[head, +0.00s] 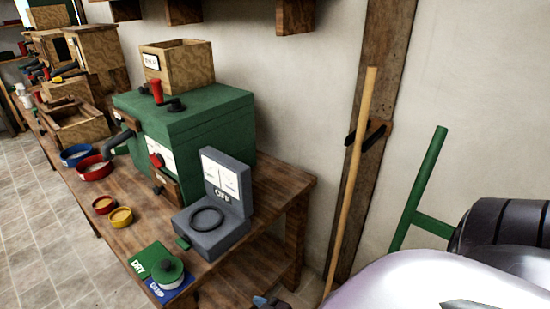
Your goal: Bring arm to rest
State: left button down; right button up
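A pale, glossy rounded part and a black ribbed cylinder fill the lower right corner of the head view; they look like parts of my own arm. No gripper fingers can be made out. A small dark blue-grey piece (268,302) shows at the bottom edge, too cut off to identify. What my grippers hold, if anything, is hidden.
A wooden bench (135,237) runs along the wall with a green machine (200,120), a grey scale (212,215), bowls (94,169) and green and blue cards (150,258). A wooden pole (352,180) and a green frame (420,187) stand right of it. Floor at left is clear.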

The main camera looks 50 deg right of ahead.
jog(key=s+d+f+g+h, duration=0.1)
jog(key=s+d+f, duration=0.1)
jog(key=s, duration=0.3)
jog(key=shift+s+d+f+m+g, duration=0.15)
jog(key=shift+s+f+m+g, duration=0.2)
jog(key=shift+f, duration=0.25)
dwell(0.6)
jog(key=shift+o, duration=1.2)
jog(key=shift+w, duration=0.1)
jog(key=o, duration=0.7)
jog(key=shift+t, duration=0.65)
jog(key=w+r, duration=0.1)
jog(key=w, duration=0.1)
jog(key=w+a+r, duration=0.1)
jog(key=w, duration=0.1)
jog(key=w+a+r, duration=0.1)
jog(key=w, duration=0.1)
jog(key=shift+w+r, duration=0.2)
jog(key=shift+w, duration=0.1)
jog(key=shift+c, duration=0.2)
jog(key=t+y, duration=0.2)
jog(key=y, duration=0.1)
send_near(170, 270)
jog(key=shift+n+t, duration=0.3)
jog(key=shift+n, duration=0.55)
jog(key=shift+x, duration=5.35)
